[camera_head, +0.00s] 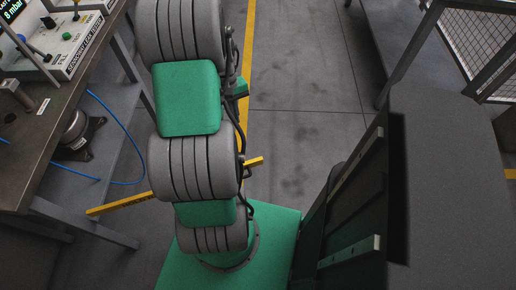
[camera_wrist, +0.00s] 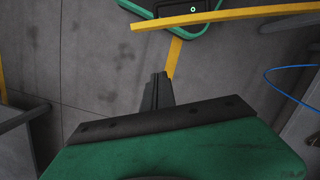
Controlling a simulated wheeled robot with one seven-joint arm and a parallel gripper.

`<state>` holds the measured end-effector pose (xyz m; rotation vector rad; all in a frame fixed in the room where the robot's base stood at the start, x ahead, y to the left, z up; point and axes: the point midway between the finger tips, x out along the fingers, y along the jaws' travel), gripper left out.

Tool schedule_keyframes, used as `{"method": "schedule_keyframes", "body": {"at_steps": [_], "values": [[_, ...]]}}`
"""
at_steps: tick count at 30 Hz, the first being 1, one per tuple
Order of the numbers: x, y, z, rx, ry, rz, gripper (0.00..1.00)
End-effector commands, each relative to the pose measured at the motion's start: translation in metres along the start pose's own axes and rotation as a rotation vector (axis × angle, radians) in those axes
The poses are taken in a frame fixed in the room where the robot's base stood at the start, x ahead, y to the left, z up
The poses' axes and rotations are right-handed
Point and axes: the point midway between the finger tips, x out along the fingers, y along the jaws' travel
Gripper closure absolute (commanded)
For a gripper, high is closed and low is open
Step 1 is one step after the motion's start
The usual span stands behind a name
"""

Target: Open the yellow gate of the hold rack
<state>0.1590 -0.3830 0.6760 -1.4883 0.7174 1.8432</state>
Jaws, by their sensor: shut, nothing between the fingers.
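My gripper (camera_wrist: 158,88) points away from the camera in the wrist view. Its dark fingers are together and hold nothing. A yellow bar (camera_wrist: 225,15) crosses the top of that view, apart from the fingertips. In the head view a yellow bar (camera_head: 122,203) runs behind my arm, from the bench side to a free end on the right. I cannot tell for sure whether it is the gate. No hold rack can be clearly made out. My gripper is not visible in the head view, where my arm fills the middle.
A workbench (camera_head: 42,140) with test equipment stands at the left. A blue hose (camera_head: 117,120) hangs from it, and a dark flanged part (camera_head: 80,130) is on the shelf below. A mesh-sided frame (camera_head: 478,42) stands at the upper right. The floor (camera_head: 305,75) between is clear, with a yellow line (camera_head: 248,45).

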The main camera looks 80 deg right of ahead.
Motion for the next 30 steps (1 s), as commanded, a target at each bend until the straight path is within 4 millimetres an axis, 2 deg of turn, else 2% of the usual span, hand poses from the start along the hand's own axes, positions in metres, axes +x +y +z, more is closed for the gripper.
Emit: {"method": "schedule_keyframes", "body": {"at_steps": [1, 3, 5, 11, 21, 27, 30], "values": [[0.014, 0.023, 0.007, 0.045, -0.021, -0.017, 1.0], [0.025, 0.042, 0.013, 0.077, -0.036, -0.031, 1.0], [0.031, 0.05, 0.016, 0.089, -0.041, -0.036, 1.0], [0.057, 0.05, 0.018, 0.091, -0.046, -0.039, 1.0], [0.131, 0.046, 0.021, 0.091, -0.045, -0.038, 1.0], [0.135, 0.044, 0.051, 0.092, -0.041, -0.037, 1.0], [0.137, 0.043, 0.057, 0.091, -0.041, -0.036, 1.0]]}}
